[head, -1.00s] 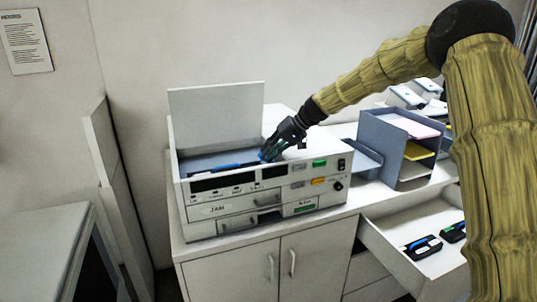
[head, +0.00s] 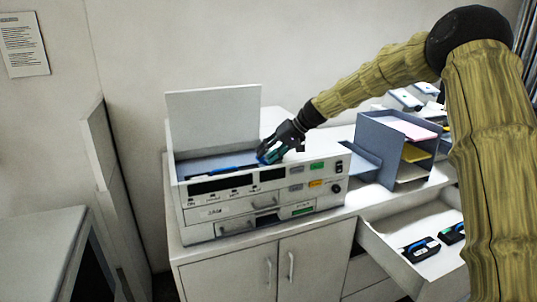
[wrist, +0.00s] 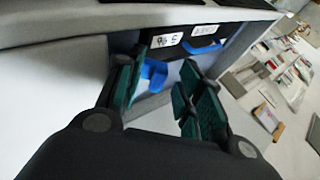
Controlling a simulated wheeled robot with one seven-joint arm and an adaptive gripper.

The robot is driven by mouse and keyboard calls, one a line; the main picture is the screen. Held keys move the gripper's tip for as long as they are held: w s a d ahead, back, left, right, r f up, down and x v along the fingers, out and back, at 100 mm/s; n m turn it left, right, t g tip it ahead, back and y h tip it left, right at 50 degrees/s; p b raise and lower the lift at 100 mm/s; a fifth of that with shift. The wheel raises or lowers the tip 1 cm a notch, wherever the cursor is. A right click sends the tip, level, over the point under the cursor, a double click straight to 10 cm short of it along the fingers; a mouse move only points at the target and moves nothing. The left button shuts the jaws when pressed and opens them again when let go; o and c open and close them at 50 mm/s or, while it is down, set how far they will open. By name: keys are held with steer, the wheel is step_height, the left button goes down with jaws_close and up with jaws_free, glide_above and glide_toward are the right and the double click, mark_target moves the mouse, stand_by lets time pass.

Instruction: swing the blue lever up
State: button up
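The blue lever (wrist: 155,75) shows in the wrist view as a curved blue tab inside the machine, between my two fingertips and closer to the left one. My gripper (wrist: 163,88) is open, with a clear gap between its dark green finger pads. In the head view my gripper (head: 268,152) reaches down into the right part of the open top of the white machine (head: 225,200). The lever is mostly hidden behind the fingers there. I cannot tell whether a finger touches it.
The machine's lid (head: 213,118) stands upright at the back. A blue-grey paper tray rack (head: 372,145) stands to the right on the cabinet. An open drawer (head: 385,245) below it holds dark cartridges. Labelled blue and dark parts (wrist: 185,40) lie beyond the fingertips.

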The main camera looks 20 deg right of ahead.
steer(key=shift+r, duration=0.15)
steer(key=v, duration=1.1)
steer(key=shift+s+d+r, duration=0.15)
steer(key=shift+d+r, duration=0.05)
steer(key=shift+d, duration=0.1)
